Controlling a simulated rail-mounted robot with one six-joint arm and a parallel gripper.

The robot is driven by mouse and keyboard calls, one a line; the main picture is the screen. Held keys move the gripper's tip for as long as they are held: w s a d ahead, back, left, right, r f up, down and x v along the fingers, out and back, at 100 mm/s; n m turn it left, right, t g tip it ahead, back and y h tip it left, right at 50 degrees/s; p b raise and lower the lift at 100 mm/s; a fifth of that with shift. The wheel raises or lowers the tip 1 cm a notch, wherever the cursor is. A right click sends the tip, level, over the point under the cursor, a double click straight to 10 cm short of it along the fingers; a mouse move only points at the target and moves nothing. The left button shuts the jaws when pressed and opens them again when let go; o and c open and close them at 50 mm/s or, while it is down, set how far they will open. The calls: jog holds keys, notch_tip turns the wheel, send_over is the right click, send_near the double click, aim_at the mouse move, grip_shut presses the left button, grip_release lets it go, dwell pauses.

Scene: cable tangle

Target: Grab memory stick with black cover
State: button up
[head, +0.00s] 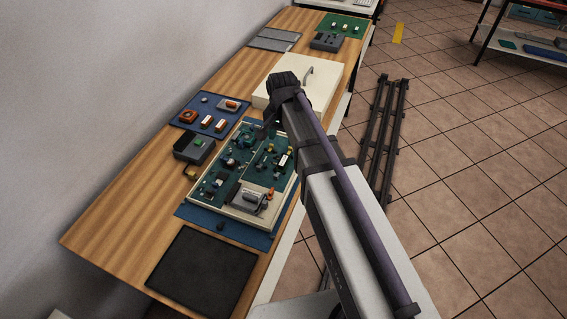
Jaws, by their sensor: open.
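I cannot make out for certain a memory stick with a black cover at this size. Small orange, white and dark parts (207,121) lie on a dark blue mat (180,125) at the left of the bench. A small pale piece (284,160) shows among the parts on the green circuit board (212,186), which sits in a cream casing. My arm hides part of the board's right side, and I see nothing held.
A cream box with a handle (318,92) stands behind the board. A dark grey device (195,147) is left of it, and a black mat (202,272) lies in front. More devices (327,42) are at the far end. Bare wood (120,215) is free at left.

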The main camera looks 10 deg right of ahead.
jog(key=b, duration=0.5)
send_over(284, 160)
jog(key=f, duration=0.6)
jog(key=shift+w+a, duration=0.1)
jog(key=shift+a, duration=0.15)
jog(key=shift+r, duration=0.15)
notch_tip(284, 160, down, 5)
jog(key=b, duration=0.5)
jog(key=shift+d+f, duration=0.1)
jog(key=shift+f, duration=0.1)
jog(key=shift+s+r, duration=0.2)
jog(key=shift+r, duration=0.05)
jog(key=shift+c, duration=0.2)
grip_shut()
